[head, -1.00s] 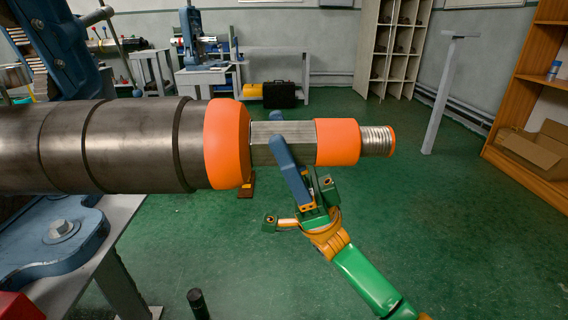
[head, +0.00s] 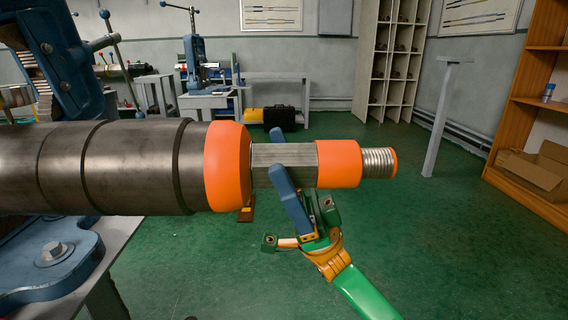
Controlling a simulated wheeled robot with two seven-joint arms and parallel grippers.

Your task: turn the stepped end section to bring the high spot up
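The stepped end section has a grey flat-sided length (head: 305,155), an orange band (head: 338,163) and a silver threaded tip (head: 378,163). It projects right from a wide orange collar (head: 228,166) on a thick dark steel pipe (head: 130,167). I cannot make out a high spot. My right gripper (head: 281,160) comes from below. One blue finger lies across the front of the flat-sided length, and the other shows above its back edge. The fingers straddle it, but whether they press on it is unclear. My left gripper is not in view.
A blue vise (head: 60,65) and its base plate (head: 50,262) stand at the left on a grey bench. Open green floor (head: 430,240) lies to the right. A grey post stand (head: 438,115) and wooden shelf (head: 525,185) are farther off.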

